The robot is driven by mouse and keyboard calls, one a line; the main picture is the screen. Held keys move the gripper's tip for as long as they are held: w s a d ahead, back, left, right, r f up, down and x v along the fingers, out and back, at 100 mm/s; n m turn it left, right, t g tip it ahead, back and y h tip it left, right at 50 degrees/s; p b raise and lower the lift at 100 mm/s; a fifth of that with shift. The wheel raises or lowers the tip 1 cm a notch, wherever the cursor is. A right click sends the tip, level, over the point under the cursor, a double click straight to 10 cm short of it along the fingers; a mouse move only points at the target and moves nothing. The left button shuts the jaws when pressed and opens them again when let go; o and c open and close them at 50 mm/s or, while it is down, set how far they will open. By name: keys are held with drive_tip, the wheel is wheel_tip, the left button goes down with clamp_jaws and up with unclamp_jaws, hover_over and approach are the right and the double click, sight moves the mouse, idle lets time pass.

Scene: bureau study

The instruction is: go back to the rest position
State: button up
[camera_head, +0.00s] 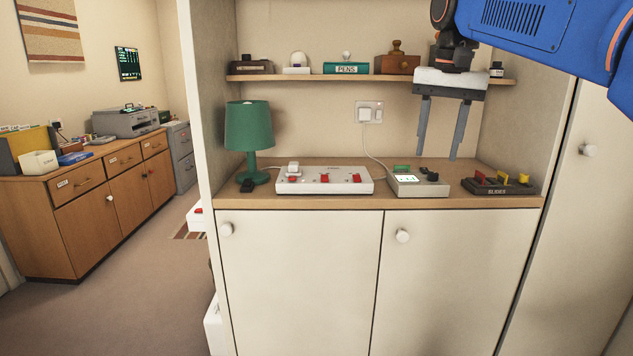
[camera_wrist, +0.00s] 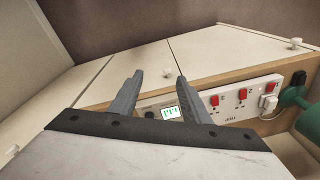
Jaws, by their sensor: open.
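My gripper (camera_head: 438,129) hangs from the blue arm at the upper right of the head view, pointing down. Its two grey fingers are apart with nothing between them, above the right part of the alcove counter. In the wrist view my gripper (camera_wrist: 157,97) also shows its fingers spread and empty. Below it on the counter is a small white device (camera_head: 418,185) with a lit display and a green part. In the wrist view the lit device (camera_wrist: 168,111) is partly hidden behind the fingers.
A white power strip (camera_head: 325,187) with red switches, a green lamp (camera_head: 248,132) and a slides tray (camera_head: 500,190) stand on the counter (camera_head: 380,203). A shelf (camera_head: 300,78) with several desk items runs behind the gripper. Alcove walls flank both sides. Open floor (camera_head: 120,310) lies left.

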drive_tip(key=s+d+f+n+t, duration=0.1)
drive_tip(key=s+d+f+n, duration=0.1)
drive_tip(key=s+f, duration=1)
drive_tip(key=s+d+f+n+t, duration=0.2)
drive_tip(key=s+f, duration=1.1)
drive_tip(key=f, duration=0.8)
drive_tip(key=shift+s+n, duration=0.2)
drive_tip(key=shift+n, duration=0.1)
